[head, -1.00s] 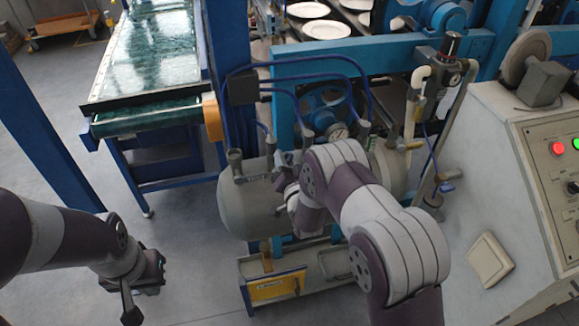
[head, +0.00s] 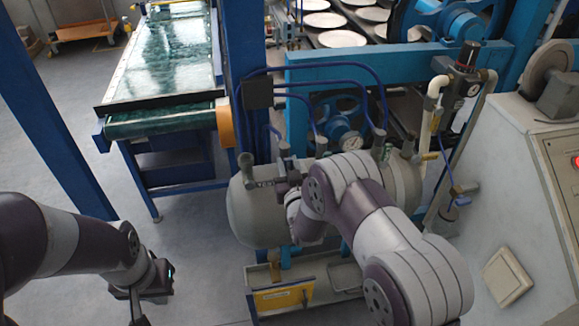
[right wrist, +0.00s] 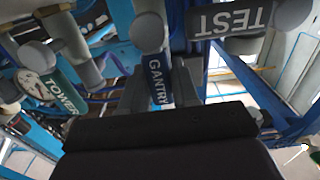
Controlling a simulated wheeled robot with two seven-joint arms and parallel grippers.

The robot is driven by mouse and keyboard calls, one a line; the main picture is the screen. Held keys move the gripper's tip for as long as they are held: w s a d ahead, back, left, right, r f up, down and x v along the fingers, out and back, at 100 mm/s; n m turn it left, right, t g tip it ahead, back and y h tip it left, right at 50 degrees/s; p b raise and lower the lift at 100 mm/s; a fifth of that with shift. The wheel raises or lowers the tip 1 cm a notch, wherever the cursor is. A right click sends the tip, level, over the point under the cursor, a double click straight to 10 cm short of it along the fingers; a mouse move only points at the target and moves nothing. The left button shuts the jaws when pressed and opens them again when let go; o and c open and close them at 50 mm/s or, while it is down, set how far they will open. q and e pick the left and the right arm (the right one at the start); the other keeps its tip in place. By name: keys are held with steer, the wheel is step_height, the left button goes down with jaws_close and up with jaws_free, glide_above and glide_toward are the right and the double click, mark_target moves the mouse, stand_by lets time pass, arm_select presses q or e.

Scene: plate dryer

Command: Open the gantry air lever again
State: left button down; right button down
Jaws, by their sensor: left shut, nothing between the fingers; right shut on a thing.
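The gantry air lever (right wrist: 158,80), with a dark blue sleeve marked GANTRY, is in the middle of the right wrist view. My right gripper (right wrist: 160,92) is shut on it, one grey finger on each side. The lever marked TEST (right wrist: 230,20) lies to its right, and the green lever marked TOWER (right wrist: 60,88) to its left. In the head view my right arm reaches to the top of the grey air tank (head: 245,215) and hides most of the gantry lever. My left gripper (head: 148,292) is shut and empty at the lower left, away from the tank.
A pressure gauge (head: 351,141) and blue hoses stand above the tank. A conveyor with a green belt (head: 165,120) is at the back left. A sloped control cabinet (head: 510,190) closes off the right side. Open floor lies between my left gripper and the conveyor.

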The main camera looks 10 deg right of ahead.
steer(key=shift+r, duration=0.1)
steer(key=c, duration=0.9)
jaws_free()
steer(key=s+b, duration=0.1)
steer(key=s, duration=1.1)
steer(key=shift+s+d, duration=0.15)
steer(key=shift+s, duration=0.25)
